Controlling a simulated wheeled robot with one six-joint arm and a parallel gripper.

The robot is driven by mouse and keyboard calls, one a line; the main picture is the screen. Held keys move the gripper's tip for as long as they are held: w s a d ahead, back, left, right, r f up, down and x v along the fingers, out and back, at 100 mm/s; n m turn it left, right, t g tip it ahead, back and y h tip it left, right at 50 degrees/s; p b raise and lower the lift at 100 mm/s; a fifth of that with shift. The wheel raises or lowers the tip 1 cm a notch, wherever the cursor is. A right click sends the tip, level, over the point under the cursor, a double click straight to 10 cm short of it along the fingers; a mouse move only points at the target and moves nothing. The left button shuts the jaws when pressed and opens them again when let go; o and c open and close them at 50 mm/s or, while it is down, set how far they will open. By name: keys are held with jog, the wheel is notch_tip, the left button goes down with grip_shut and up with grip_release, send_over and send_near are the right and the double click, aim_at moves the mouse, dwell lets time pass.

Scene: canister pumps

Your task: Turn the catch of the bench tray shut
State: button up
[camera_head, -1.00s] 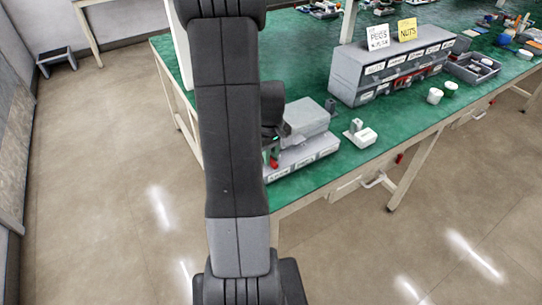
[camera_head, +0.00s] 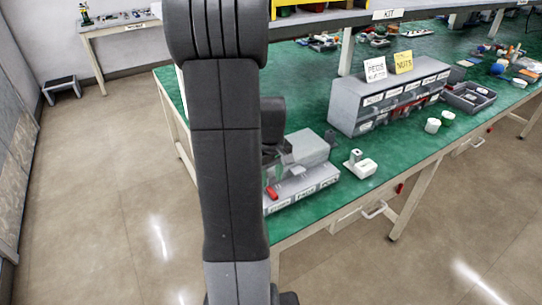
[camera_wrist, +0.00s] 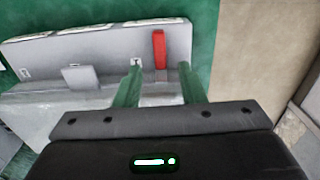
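The grey bench tray (camera_head: 310,186) stands on the green bench near its front left corner, with white labels along its front. It fills much of the wrist view (camera_wrist: 110,50). Its red catch (camera_wrist: 160,50) is a narrow bar near the tray's right end in that view, lying up and down in the picture. A bit of red (camera_head: 271,192) also shows beside my arm in the head view. My gripper (camera_wrist: 160,66) is open, its two green fingers on either side of the catch's lower end. I cannot tell whether they touch it. My arm hides part of the tray.
A grey drawer cabinet (camera_head: 385,100) with paper signs stands farther back. A small white part (camera_head: 360,165) sits right of the tray. A dark parts bin (camera_head: 468,97) and white pots (camera_head: 433,125) are farther right. The floor in front is clear.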

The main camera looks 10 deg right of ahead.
aim_at(271, 190)
notch_tip(271, 190, up, 9)
dwell(0.7)
notch_tip(271, 190, down, 14)
jog(key=shift+r, duration=0.1)
dwell(0.3)
jog(key=shift+r, duration=0.2)
